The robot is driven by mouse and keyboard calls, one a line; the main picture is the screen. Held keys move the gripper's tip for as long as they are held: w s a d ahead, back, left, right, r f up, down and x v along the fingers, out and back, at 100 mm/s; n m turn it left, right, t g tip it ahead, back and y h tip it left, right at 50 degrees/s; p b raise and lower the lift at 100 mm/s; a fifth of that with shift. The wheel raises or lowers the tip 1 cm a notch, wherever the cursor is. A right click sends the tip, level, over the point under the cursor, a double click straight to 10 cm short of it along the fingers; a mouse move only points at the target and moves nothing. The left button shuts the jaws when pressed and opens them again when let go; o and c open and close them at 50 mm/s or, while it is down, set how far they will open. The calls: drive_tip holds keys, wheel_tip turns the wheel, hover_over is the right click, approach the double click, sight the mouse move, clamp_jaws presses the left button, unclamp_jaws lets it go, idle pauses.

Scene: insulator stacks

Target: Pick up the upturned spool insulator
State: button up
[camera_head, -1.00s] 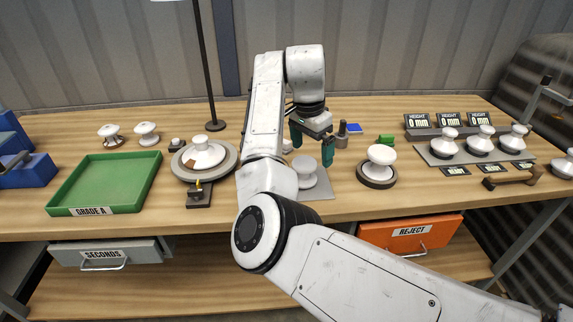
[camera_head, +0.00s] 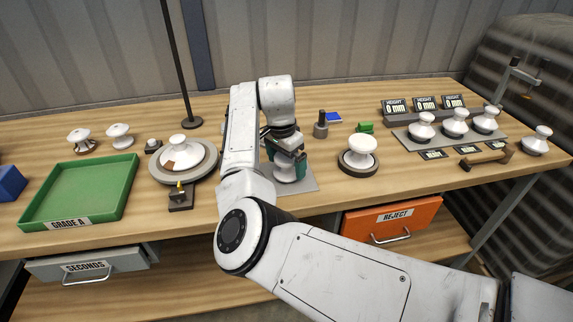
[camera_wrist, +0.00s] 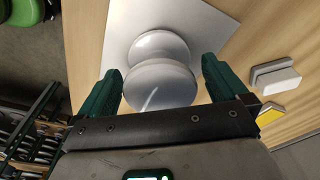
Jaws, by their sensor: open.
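A white spool insulator (camera_head: 286,173) stands on a grey sheet (camera_head: 306,184) near the middle of the bench, partly hidden by my gripper in the head view. In the wrist view the insulator (camera_wrist: 160,82) shows two round white flanges with a narrower waist, and it lies between my teal fingers. My gripper (camera_head: 286,162) is open and points down around the insulator. In the wrist view a gap shows between each finger of my gripper (camera_wrist: 162,70) and the insulator, so it is not gripped.
Another white insulator (camera_head: 361,148) sits on a dark round stand to the right. A turntable (camera_head: 207,168) with an insulator stands to the left, beyond it a green tray (camera_head: 118,180). Several insulators stand on a grey plate (camera_head: 408,140) at the right. A dark post (camera_head: 321,128) stands behind my gripper.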

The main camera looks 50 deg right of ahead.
drive_tip(key=shift+d+f, duration=0.1)
drive_tip(key=shift+f, duration=0.55)
drive_tip(key=shift+c, duration=0.4)
drive_tip(key=shift+r, duration=0.1)
drive_tip(key=c, duration=1.2)
